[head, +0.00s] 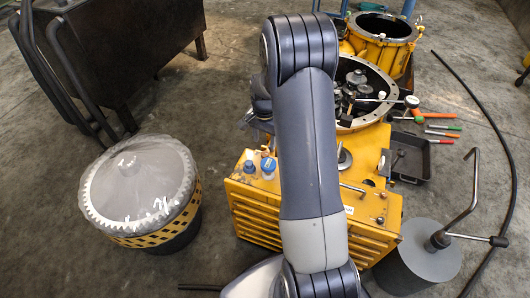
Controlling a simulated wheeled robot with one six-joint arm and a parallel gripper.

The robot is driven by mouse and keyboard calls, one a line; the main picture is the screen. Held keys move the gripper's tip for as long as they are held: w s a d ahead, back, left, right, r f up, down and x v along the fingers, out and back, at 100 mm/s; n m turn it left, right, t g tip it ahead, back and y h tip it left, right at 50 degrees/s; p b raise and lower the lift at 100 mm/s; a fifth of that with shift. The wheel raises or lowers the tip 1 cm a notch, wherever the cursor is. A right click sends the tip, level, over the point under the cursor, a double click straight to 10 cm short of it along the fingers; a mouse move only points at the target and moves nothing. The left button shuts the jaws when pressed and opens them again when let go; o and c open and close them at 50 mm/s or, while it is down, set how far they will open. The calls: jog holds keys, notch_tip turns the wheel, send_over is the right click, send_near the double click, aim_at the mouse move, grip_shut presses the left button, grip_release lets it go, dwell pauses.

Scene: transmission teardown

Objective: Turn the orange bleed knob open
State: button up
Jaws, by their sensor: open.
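I cannot make out an orange bleed knob for certain. My grey arm runs up the middle of the picture and hides much of the housing. A grey part of my wrist shows left of the arm, above the bottles. The fingers of my gripper are not visible.
An open yellow casing (375,125) with gears stands behind the arm. Tools, one orange-handled (417,114), and a black tray (411,158) lie right. A plastic-covered drum (138,190) stands left, a grey cylinder with a crank (420,255) front right. A black hose (495,130) curves along the floor.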

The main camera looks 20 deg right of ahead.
aim_at(265, 153)
notch_tip(265, 153, down, 7)
jog(key=shift+w+d+f+b, duration=0.1)
jog(key=shift+w+b, duration=0.05)
jog(key=shift+b, duration=0.35)
jog(key=shift+c, duration=0.6)
jog(key=c, duration=0.9)
